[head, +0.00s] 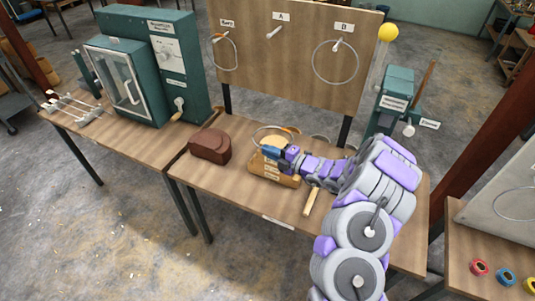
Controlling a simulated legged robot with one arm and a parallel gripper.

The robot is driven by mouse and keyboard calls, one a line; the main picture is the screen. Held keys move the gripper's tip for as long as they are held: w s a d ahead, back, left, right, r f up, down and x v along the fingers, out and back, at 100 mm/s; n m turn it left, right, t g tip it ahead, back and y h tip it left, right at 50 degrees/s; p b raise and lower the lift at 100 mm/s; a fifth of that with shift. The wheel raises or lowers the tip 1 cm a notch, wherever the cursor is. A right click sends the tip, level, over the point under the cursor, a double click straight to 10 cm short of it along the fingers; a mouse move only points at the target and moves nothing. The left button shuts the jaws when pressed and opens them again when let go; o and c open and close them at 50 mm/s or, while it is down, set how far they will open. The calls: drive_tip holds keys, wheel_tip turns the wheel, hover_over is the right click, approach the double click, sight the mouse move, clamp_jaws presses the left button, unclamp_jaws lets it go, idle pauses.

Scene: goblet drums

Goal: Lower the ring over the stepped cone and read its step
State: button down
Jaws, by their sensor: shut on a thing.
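The stepped cone (273,171) is a tan wooden block with pale labels on its front, standing on the middle table. A thin grey ring (260,129) with an orange mark on its far side shows just above the cone's top. My gripper (268,152) reaches in from the right, shut on the ring's near side. The ring looks roughly level. I cannot tell whether it is around the cone's top or hovering over it. My gripper hides part of the cone's upper steps, and the label text is too small to read.
A brown case (210,146) stands left of the cone. A wooden-handled tool (311,201) lies to the right, near my arm. Behind, a wooden board (290,65) carries pegs with hanging rings. A green cabinet (126,80) stands on the left table. The middle table's front left is clear.

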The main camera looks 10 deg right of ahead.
drive_tip(key=shift+w+d+f+b, duration=0.15)
drive_tip(key=shift+w+f+b, duration=0.1)
drive_tip(key=shift+f, duration=0.5)
drive_tip(key=shift+w+d+f+b, duration=0.15)
drive_tip(key=shift+w+d+f, duration=0.05)
drive_tip(key=shift+f, duration=0.5)
drive_tip(key=shift+w+d+f+b, duration=0.15)
drive_tip(key=shift+w+f+b, duration=0.1)
drive_tip(key=shift+f, duration=0.5)
drive_tip(key=shift+f+n+b, duration=0.15)
drive_tip(key=shift+n+b, duration=0.25)
drive_tip(key=shift+b, duration=0.05)
drive_tip(key=shift+n+t+b, duration=0.3)
drive_tip(key=shift+n+b, duration=0.15)
drive_tip(key=shift+n, duration=0.05)
drive_tip(key=shift+f+n+b, duration=0.3)
drive_tip(key=shift+f+b, duration=0.55)
drive_tip(key=shift+f, duration=0.65)
drive_tip(key=shift+f+n+y+b, duration=0.3)
drive_tip(key=shift+f+b, duration=0.9)
drive_tip(key=shift+f, duration=0.3)
drive_tip(key=shift+s+f, duration=0.1)
